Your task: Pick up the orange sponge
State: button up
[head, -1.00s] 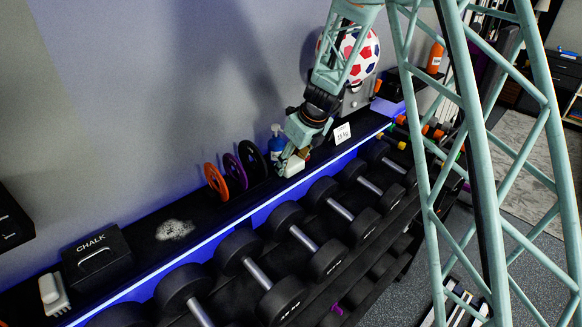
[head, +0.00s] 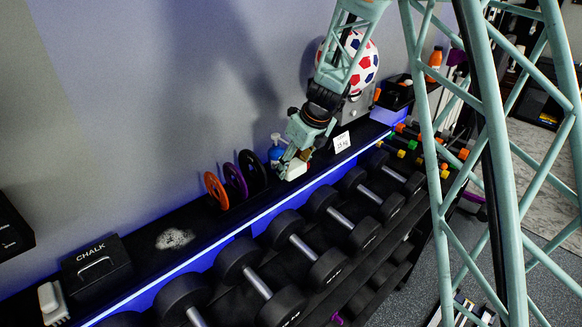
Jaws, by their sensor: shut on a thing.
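My gripper (head: 289,161) points down over the back shelf, right of the upright discs. It is shut on a small block (head: 294,170), which I take to be the orange sponge. The block's visible face looks pale, and an orange-brown patch shows just above and right of it. My fingers hide part of it. I cannot tell for sure whether it is clear of the shelf.
A blue bottle (head: 276,152) stands close behind my gripper, with black, purple and orange discs (head: 215,190) to its left. A small white sign (head: 341,142) stands to the right. Dumbbells (head: 298,244) line the rack in front.

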jog(key=s+d+b, duration=0.1)
jog(key=s+d, duration=0.2)
jog(key=s, duration=0.3)
jog(key=s+d+r+b, duration=0.1)
jog(key=s+d, duration=0.2)
jog(key=s, duration=0.4)
jog(key=shift+d+r, duration=0.2)
jog(key=shift+d, duration=0.15)
jog(key=shift+w, duration=0.15)
jog(key=shift+c, duration=0.2)
jog(key=w+d+r+n+g+h+b, duration=0.1)
jog(key=d+n+g+b, duration=0.2)
jog(key=d+n, duration=0.5)
jog(key=w+d+r+n+g+h+b, duration=0.1)
jog(key=d+n+g+b, duration=0.3)
jog(key=d+n, duration=0.5)
jog(key=r+n+h+b, duration=0.1)
jog(key=n, duration=0.8)
jog(key=shift+w+d+r+n+g, duration=0.2)
jog(key=shift+r+n+g, duration=0.1)
jog(key=shift+n, duration=0.1)
